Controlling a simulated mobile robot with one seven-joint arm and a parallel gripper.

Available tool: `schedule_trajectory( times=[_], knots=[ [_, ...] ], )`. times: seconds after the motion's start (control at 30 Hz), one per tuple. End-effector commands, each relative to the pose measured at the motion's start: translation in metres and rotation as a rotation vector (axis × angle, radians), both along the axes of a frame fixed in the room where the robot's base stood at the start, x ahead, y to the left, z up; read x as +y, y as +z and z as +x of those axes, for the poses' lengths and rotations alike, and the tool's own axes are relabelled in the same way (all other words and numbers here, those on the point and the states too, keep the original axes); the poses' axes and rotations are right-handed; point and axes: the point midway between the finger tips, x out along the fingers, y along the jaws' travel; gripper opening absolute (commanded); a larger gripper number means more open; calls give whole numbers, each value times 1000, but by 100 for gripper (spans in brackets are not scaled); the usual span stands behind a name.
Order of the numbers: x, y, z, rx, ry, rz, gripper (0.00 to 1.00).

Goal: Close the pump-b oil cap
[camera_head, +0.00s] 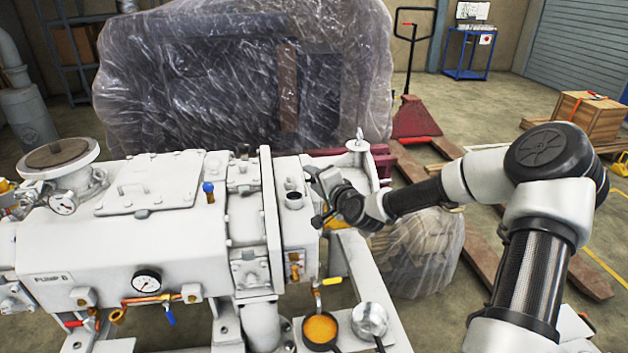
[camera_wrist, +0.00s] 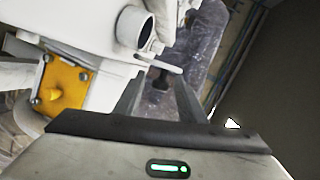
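Pump B (camera_head: 120,245) is the pale machine with a label at its lower left. A short filler neck with a dark, open mouth (camera_head: 294,200) stands on its right end. The neck also shows in the wrist view (camera_wrist: 146,30) at the top, uncapped. My gripper (camera_head: 320,190) is just right of the neck, apart from it. In the wrist view, my gripper's fingers (camera_wrist: 160,82) stand apart. A thin pale bar (camera_wrist: 158,61) lies across their tips, with a small dark piece below it. This may be the oil cap. I cannot tell whether the fingers press on it.
A pan of orange oil (camera_head: 320,329) and a metal pot (camera_head: 369,319) stand on a ledge below the neck. A plastic-wrapped load (camera_head: 240,75) is behind the pump. A red pallet jack (camera_head: 416,118) stands at the back. A yellow plate (camera_wrist: 62,86) shows at the wrist view's left.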

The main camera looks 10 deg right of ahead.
Motion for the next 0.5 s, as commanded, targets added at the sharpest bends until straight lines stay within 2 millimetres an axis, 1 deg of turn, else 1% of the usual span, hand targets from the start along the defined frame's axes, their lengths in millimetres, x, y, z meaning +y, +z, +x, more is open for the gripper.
schedule_trajectory(
  times=[0.07, 0.2, 0.27, 0.5],
  knots=[
    [0, 0, 0, 0, 0, 0, 35],
    [0, 0, 0, 0, 0, 0, 11],
    [0, 0, 0, 0, 0, 0, 1],
    [1, 0, -1, 1, 2, -12, 0]
  ],
)
